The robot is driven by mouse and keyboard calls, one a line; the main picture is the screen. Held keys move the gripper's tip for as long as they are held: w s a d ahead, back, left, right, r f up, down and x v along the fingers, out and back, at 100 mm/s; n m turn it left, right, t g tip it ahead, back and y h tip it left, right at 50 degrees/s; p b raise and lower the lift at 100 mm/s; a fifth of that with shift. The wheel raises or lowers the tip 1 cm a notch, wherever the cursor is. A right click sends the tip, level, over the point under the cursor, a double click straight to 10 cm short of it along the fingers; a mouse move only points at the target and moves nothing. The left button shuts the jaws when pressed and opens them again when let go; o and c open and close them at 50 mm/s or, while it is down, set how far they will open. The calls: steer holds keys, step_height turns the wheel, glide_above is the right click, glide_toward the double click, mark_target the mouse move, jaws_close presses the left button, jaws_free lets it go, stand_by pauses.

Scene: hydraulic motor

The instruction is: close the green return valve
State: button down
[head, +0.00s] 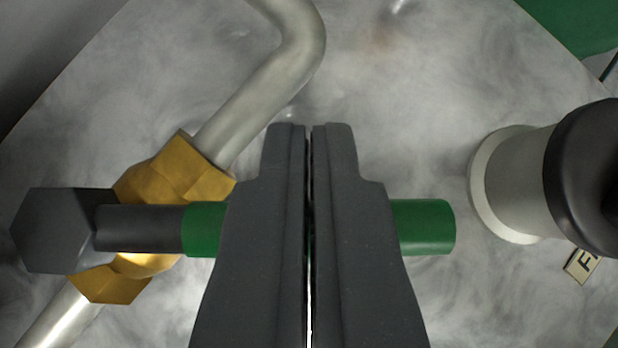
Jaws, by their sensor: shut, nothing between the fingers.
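The green return valve shows in the head view as a brass body (178,178) on a silver pipe, with a dark hexagonal nut and a lever. The lever's green handle (427,227) lies level across the picture, pointing right, across the line of the slanting pipe. My gripper (309,128) is shut and empty. Its two dark fingers are in front of the middle of the green handle and hide that part. I cannot tell whether the fingers touch the handle.
The silver pipe (262,92) bends above the valve. A pale cylinder with a black cap (520,185) stands at the right, near a small label (582,264). A green surface (580,22) is at the upper right. The mottled grey plate (420,90) is clear above the handle.

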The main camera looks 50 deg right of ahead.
steer(key=shift+s+a+m+g, duration=0.2)
steer(key=shift+a+m+g, duration=0.15)
steer(key=shift+m, duration=0.15)
steer(key=shift+s+a+f+h+b, duration=0.1)
steer(key=shift+s+h+b, duration=0.2)
steer(key=shift+b, duration=0.1)
steer(key=shift+s+a+b, duration=0.25)
steer(key=shift+a+b, duration=0.05)
steer(key=shift+a, duration=0.4)
steer(key=shift+s+a+b, duration=0.2)
steer(key=shift+a+b, duration=0.05)
steer(key=shift+a, duration=0.45)
steer(key=shift+s+a+b, duration=0.25)
steer(key=shift+a+b, duration=0.05)
steer(key=shift+a, duration=0.7)
steer(key=d+r, duration=0.1)
steer(key=d, duration=0.4)
steer(key=a+r+p, duration=0.2)
steer(key=a+r, duration=0.5)
steer(key=shift+r, duration=0.15)
